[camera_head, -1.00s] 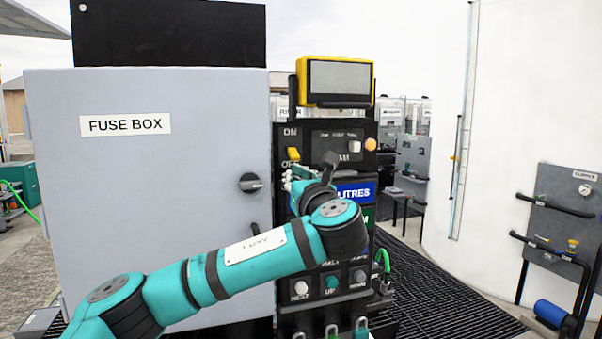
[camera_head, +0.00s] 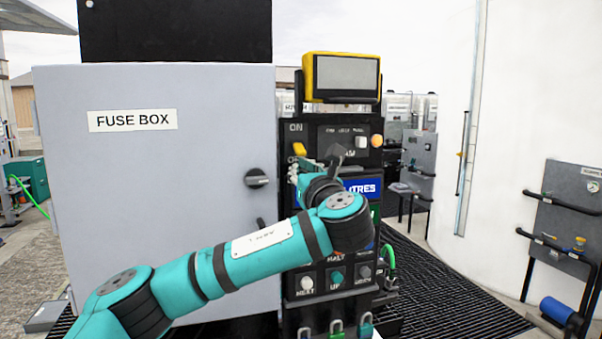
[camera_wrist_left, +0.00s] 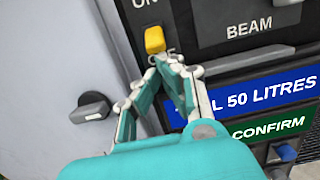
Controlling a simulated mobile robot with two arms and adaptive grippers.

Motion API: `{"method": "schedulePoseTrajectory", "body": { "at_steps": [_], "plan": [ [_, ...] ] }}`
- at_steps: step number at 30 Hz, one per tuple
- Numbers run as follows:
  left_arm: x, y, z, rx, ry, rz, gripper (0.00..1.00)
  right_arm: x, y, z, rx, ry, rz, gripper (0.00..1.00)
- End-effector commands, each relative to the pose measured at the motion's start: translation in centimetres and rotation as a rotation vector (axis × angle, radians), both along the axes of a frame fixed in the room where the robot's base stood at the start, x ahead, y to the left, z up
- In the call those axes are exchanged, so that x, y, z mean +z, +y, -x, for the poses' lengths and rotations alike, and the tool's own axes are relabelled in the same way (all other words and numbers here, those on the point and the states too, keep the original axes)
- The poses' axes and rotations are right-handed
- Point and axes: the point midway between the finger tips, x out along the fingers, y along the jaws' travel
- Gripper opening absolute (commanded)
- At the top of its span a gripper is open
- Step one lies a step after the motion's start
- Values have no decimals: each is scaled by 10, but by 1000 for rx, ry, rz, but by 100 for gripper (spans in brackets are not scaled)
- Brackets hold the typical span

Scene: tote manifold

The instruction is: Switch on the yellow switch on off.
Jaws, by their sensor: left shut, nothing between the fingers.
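The yellow switch (camera_head: 299,149) sits on the upper left of the black control panel, below the ON label. It also shows in the left wrist view (camera_wrist_left: 155,40), between the ON label and the partly covered OFF label. My left gripper (camera_wrist_left: 174,66) is shut and empty, its fingertips just below the yellow switch. I cannot tell whether they touch it. In the head view my left gripper (camera_head: 305,167) is small and partly behind my wrist. My right gripper is not in view.
A grey fuse box (camera_head: 160,220) with a dark knob (camera_head: 258,178) stands left of the panel. A yellow-framed screen (camera_head: 343,78) tops the panel. A blue litres label (camera_head: 364,189) and several buttons are below. A dark grated floor (camera_head: 450,300) lies to the right.

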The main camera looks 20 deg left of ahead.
Motion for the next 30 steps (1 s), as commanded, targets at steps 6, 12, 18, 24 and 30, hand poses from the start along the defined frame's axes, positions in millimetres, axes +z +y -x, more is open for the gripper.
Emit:
{"method": "schedulePoseTrajectory", "body": {
  "at_steps": [6,12,18,24,30],
  "plan": [
    [2,-2,2,-1,0,0,0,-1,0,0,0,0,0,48],
    [5,-3,4,-1,0,1,0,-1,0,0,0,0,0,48],
    [12,-6,8,-1,0,0,0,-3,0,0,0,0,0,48],
    [23,-9,12,-1,0,1,0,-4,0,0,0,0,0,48],
    [35,-11,15,0,-1,0,0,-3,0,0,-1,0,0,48]
  ]
}}
